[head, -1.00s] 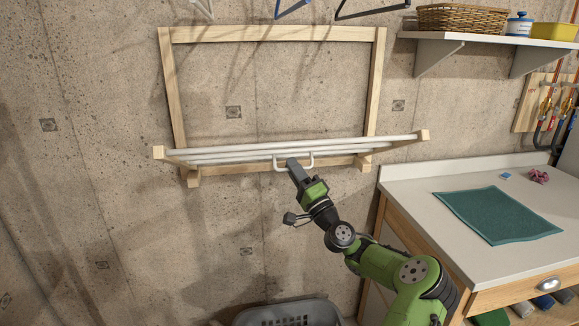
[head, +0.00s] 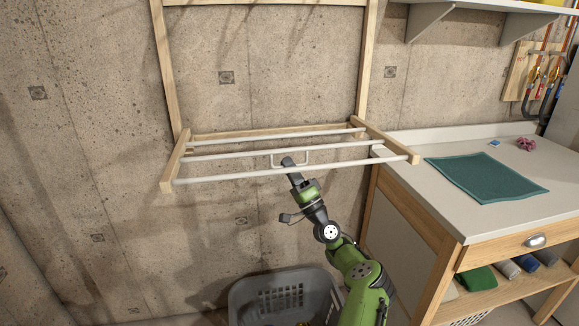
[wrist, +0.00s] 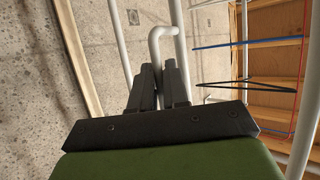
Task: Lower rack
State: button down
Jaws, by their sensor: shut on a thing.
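The wall-mounted drying rack is a wooden frame (head: 363,62) with a hinged section of white rods (head: 240,174) between wooden side arms. That section stands out from the wall, roughly level. A white U-shaped handle (head: 307,158) sits at the middle of the rods. My gripper (head: 288,162) is at the handle, reaching from below right. In the wrist view the dark fingers (wrist: 159,83) are closed on the handle's bar (wrist: 156,42). The exact contact is partly hidden by the fingers.
A grey laundry basket (head: 280,290) stands on the floor below the rack. A counter (head: 400,160) with a teal cloth (head: 487,178) is at the right, close to the rack's right arm. A shelf (head: 470,10) is above it. The wall on the left is bare.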

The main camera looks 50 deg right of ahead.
jog(key=shift+d, duration=0.1)
jog(key=c, duration=1.2)
grip_release()
jog(key=shift+w+d+f, duration=0.15)
jog(key=p+v, duration=0.1)
jog(key=v, duration=1.4)
jog(key=shift+s+f, duration=0.2)
jog(key=shift+s, duration=0.15)
